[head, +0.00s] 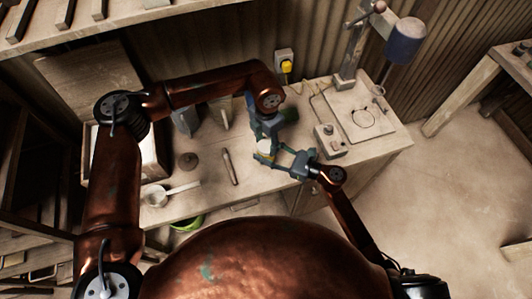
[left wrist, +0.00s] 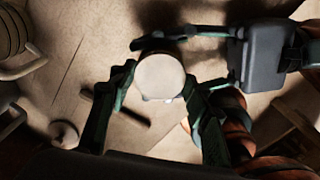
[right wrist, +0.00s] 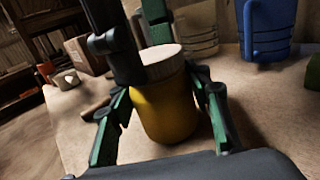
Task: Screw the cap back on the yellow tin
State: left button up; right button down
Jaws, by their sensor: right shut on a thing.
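The yellow tin (right wrist: 163,108) stands upright between the fingers of my right gripper (right wrist: 158,100), which is shut on its sides. The pale round cap (right wrist: 160,62) sits level on top of the tin; how tightly it is seated I cannot tell. In the left wrist view the cap (left wrist: 160,77) is a white disc that hides the tin below. My left gripper (left wrist: 161,76) points down from above with its fingers apart, on either side of the cap; I see no clear grip on it. In the head view both grippers partly hide the tin (head: 265,147).
The workbench (head: 215,205) also holds a brown stick-like tool (head: 230,168), a dark round piece (head: 188,161), a white cup with a handle (head: 156,196) and a small switch box (head: 330,141). A blue container (right wrist: 266,28) stands behind the tin.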

pick_arm(q)
jog(key=c, duration=0.8)
jog(key=o, duration=1.4)
jog(key=shift+r, duration=0.15)
notch_tip(320, 180, up, 12)
pick_arm(e)
jog(key=c, duration=1)
grip_release()
jog(key=shift+o, duration=0.2)
